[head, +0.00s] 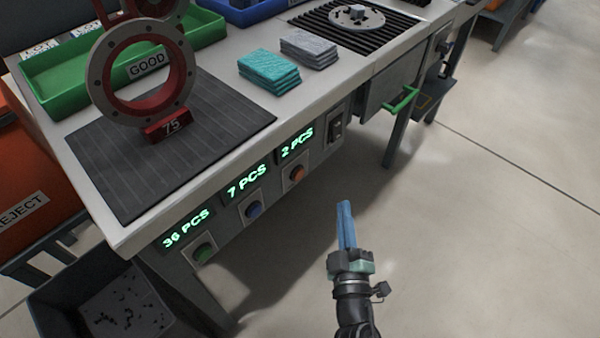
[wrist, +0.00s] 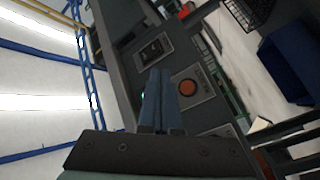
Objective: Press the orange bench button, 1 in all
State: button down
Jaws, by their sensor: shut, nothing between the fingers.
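The orange bench button (head: 296,174) sits in a plate on the bench's front panel, under a green display reading "2 PCS". In the wrist view the orange button (wrist: 188,87) is just right of the fingertips. My gripper (head: 344,205) is shut and empty, with its blue fingers together. In the head view it is in front of the bench, to the right of and below the orange button, apart from the panel. The gripper (wrist: 160,72) also shows at the bottom middle of the wrist view, pointing towards the panel.
A blue button (head: 253,210) under "7 PCS" and a green button (head: 204,252) under "36 PCS" are on the same panel. A dark switch (head: 337,127) is right of the orange button. A green handle (head: 400,100) sticks out further right. The floor at right is clear.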

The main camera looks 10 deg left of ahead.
aim_at(299, 174)
jog(key=shift+w+a, duration=0.1)
jog(key=w+a+b, duration=0.4)
jog(key=w+a, duration=0.1)
jog(key=a, duration=0.2)
dwell(0.4)
jog(key=shift+b, duration=0.3)
dwell(1.6)
jog(key=shift+w+a+r, duration=0.1)
jog(key=shift+w+a, duration=0.2)
jog(key=shift+a, duration=0.05)
jog(key=shift+w+a+b, duration=0.25)
jog(key=shift+a+b, duration=0.1)
jog(key=shift+a, duration=0.05)
dwell(0.8)
jog(key=shift+s+d, duration=0.1)
jog(key=shift+d, duration=0.05)
jog(key=shift+s+d+p, duration=0.45)
jog(key=shift+d+p, duration=0.1)
